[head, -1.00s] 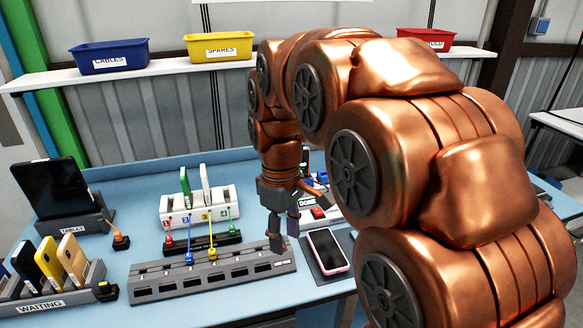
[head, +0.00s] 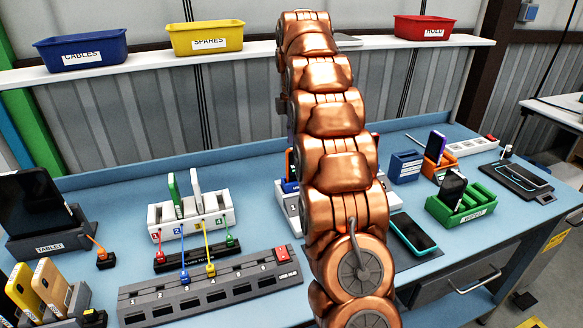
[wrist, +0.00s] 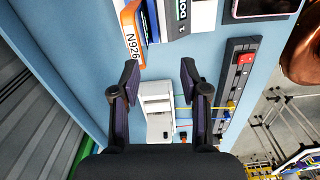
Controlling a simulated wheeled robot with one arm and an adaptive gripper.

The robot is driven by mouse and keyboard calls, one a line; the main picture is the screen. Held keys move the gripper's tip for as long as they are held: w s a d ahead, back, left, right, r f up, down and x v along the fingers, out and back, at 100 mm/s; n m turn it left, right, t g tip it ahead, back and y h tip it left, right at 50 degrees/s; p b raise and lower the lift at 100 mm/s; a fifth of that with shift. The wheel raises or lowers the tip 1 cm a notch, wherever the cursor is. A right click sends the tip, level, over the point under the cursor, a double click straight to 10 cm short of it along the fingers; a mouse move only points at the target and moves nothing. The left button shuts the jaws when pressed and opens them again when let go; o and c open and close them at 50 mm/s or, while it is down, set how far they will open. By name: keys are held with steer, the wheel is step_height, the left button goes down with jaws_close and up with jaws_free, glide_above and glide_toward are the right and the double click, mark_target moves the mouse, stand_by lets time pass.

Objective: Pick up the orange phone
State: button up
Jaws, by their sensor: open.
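My gripper (wrist: 160,76) is open and empty in the wrist view. It is above the bench, with a white charging stand (wrist: 157,110) seen between its fingers and apart from them. In the head view my arm hides the gripper.
A white slotted stand (head: 192,216) and grey USB hub (head: 210,290) hold cables left of my arm. A teal-edged phone (head: 411,234) lies right of it. Beyond are a green rack (head: 462,205) and an orange holder (head: 436,165).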

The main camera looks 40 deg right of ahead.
steer(key=shift+w+d+f+n+b, duration=0.5)
steer(key=shift+w+d+f+b, duration=0.45)
steer(key=shift+d+f, duration=0.25)
steer(key=shift+d+f+b, duration=0.1)
steer(key=shift+f+b, duration=1.05)
steer(key=shift+f, duration=2.95)
steer(key=shift+c, duration=0.4)
jaws_close()
